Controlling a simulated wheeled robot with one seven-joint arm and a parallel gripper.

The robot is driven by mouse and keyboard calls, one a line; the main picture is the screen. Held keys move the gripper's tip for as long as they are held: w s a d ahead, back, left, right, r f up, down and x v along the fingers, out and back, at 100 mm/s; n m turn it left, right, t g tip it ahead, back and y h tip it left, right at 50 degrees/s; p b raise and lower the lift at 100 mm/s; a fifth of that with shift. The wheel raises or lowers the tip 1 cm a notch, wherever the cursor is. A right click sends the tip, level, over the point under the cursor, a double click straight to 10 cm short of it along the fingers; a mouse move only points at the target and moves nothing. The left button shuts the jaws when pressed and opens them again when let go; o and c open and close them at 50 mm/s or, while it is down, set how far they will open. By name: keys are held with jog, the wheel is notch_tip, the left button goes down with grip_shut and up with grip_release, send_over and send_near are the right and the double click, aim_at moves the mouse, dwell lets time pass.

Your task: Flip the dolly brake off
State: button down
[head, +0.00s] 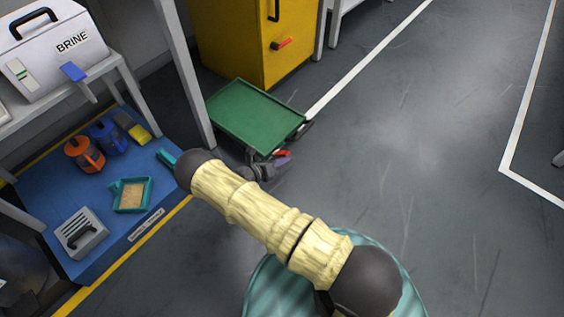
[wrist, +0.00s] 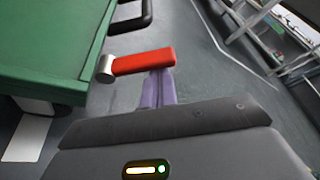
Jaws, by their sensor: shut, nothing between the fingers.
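The green dolly (head: 250,112) stands on the floor in front of the yellow cabinet, and its green edge (wrist: 45,45) fills the left of the wrist view. The red brake lever (wrist: 145,62) sticks out sideways from a silver pivot (wrist: 106,69) beside the dolly's edge. In the head view the lever (head: 283,153) is a small red bar at the dolly's near corner. My gripper (wrist: 160,78) is shut and empty, its purple fingers close to the lever's outer half. The lever hides the fingertips, and I cannot tell whether they touch. The gripper (head: 282,162) also shows in the head view.
The yellow cabinet (head: 235,40) stands behind the dolly, and a white table leg (head: 187,80) rises close to its left. A blue mat (head: 100,185) with several items lies at left. A black loop (wrist: 132,18) is just beyond the lever. Floor at right is clear.

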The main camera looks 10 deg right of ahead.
jog(key=shift+r, duration=0.1)
notch_tip(320, 180, down, 3)
jog(key=s+d, duration=0.2)
jog(key=p+v, duration=0.4)
jog(key=v, duration=0.6)
jog(key=shift+a+r, duration=0.15)
